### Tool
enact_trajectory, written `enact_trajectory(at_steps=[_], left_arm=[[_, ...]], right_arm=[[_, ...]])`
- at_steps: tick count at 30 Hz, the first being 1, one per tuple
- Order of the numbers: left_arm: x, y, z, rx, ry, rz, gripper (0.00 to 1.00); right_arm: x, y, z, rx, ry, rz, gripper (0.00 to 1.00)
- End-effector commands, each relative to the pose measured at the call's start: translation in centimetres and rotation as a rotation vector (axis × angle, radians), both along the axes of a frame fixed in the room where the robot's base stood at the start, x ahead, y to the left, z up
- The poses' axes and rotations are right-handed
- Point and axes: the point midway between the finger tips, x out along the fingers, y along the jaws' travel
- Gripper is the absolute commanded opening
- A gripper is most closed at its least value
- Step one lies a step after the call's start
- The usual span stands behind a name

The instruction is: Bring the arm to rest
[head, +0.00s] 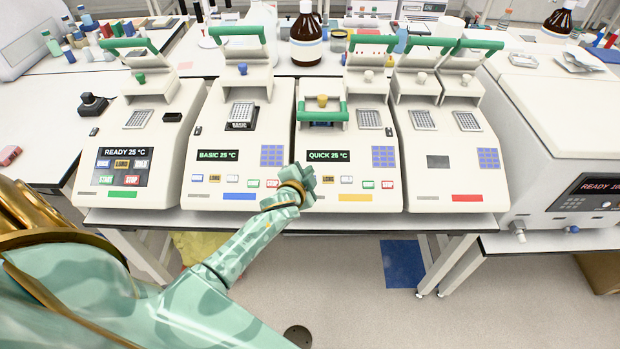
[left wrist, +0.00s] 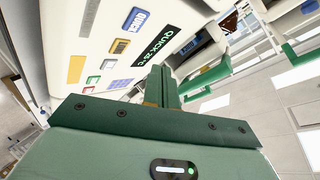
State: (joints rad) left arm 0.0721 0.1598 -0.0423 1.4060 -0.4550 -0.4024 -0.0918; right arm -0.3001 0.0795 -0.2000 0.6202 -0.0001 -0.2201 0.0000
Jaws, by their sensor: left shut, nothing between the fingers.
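My left arm (head: 235,250) reaches in from the lower left of the head view. Its gripper (head: 309,179) is at the front of the thermal cycler whose screen reads QUICK 25 °C (head: 328,156), over the left end of its panel. In the left wrist view the fingers (left wrist: 162,85) are shut together with nothing between them. The same screen (left wrist: 160,45) shows tilted just beyond them. I cannot tell whether the fingertips touch the cycler. My right gripper is not in view.
Beside it stand the BASIC 25 °C cycler (head: 229,185), the READY 25 °C cycler (head: 128,190) and one at the right (head: 455,180). The QUICK cycler's left green lid handle (head: 322,115) is low; other lids are raised. The floor (head: 340,270) is open before the bench.

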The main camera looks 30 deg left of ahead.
Motion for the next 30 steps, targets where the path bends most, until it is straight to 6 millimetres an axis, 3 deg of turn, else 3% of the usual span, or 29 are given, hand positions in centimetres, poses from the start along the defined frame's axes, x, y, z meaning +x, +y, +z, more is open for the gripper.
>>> enact_trajectory(at_steps=[14,17,24,30], left_arm=[[-0.5,-0.1,0.0,0.0,0.008,0.006,0.0],[-2.8,-0.5,0.2,0.004,0.049,0.037,0.0],[-12.8,-1.9,2.1,0.0,0.236,0.142,0.0],[-19.2,-2.7,4.4,-0.003,0.358,0.184,0.0]], right_arm=[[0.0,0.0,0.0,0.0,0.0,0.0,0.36],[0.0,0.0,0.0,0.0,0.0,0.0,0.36],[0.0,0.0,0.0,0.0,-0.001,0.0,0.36],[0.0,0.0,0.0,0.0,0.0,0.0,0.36]])
